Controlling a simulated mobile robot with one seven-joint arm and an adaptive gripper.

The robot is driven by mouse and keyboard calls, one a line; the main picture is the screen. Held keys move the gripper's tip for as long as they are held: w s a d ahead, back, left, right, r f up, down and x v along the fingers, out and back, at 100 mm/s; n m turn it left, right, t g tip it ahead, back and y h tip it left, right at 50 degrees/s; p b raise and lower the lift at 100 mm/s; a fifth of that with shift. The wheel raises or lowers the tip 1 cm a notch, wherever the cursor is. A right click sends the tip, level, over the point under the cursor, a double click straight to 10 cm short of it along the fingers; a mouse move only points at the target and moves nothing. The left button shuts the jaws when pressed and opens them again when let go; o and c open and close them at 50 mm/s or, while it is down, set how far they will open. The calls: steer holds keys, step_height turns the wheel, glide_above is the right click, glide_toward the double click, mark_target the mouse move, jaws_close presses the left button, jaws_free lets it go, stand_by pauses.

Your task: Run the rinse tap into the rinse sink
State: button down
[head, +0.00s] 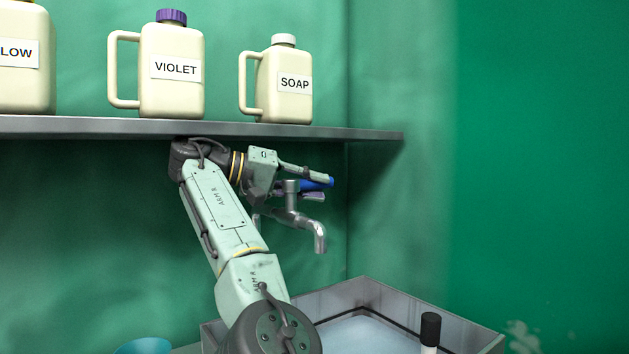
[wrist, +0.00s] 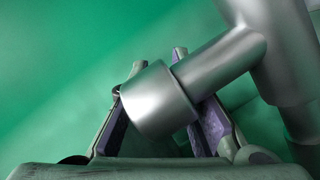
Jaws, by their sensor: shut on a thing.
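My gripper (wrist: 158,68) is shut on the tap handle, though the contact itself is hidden. The rinse sink (head: 362,334) is a grey basin below, with a pale bluish inside.
A shelf (head: 370,134) runs just above my arm. On it stand a violet jug (head: 172,90), a soap jug (head: 284,100) and a partly seen third jug (head: 22,75). A black-capped white bottle (head: 430,335) and a blue bowl-like thing (head: 145,346) are low in front.

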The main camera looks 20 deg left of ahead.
steer(key=shift+s+d+m+g, duration=0.1)
steer(key=shift+d+m+g, duration=0.1)
steer(key=shift+m+g, duration=0.15)
stand_by(0.3)
steer(key=c, duration=1.4)
jaws_free()
steer(key=shift+c, duration=0.2)
